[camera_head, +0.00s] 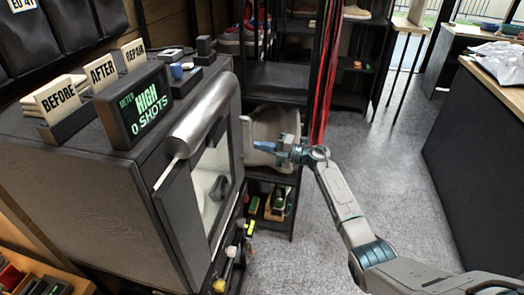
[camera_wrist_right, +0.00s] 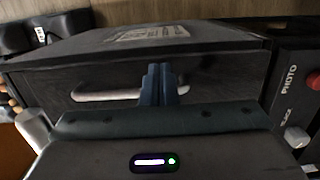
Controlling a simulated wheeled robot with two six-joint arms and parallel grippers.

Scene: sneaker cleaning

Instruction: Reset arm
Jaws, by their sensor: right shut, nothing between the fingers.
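My right gripper (camera_head: 262,146) reaches in from the right at the front of the dark cabinet. Its blue fingers are together with nothing between them; they also show in the right wrist view (camera_wrist_right: 158,84). There they point at a dark front panel (camera_wrist_right: 220,82) with a pale bar handle (camera_wrist_right: 105,93). The fingers overlap the handle's right end in that view; whether they touch it I cannot tell. In the head view a pale upright bar (camera_head: 247,138) stands just left of the fingers. My left gripper is not in view.
The dark cabinet (camera_head: 75,195) fills the left, with a green-lit meter (camera_head: 142,107) on top. Shelves (camera_head: 275,80) with shoes stand behind the gripper. A control panel with a red button (camera_wrist_right: 314,80) lies at the right. Grey floor (camera_head: 310,250) is clear; a counter (camera_head: 480,130) stands right.

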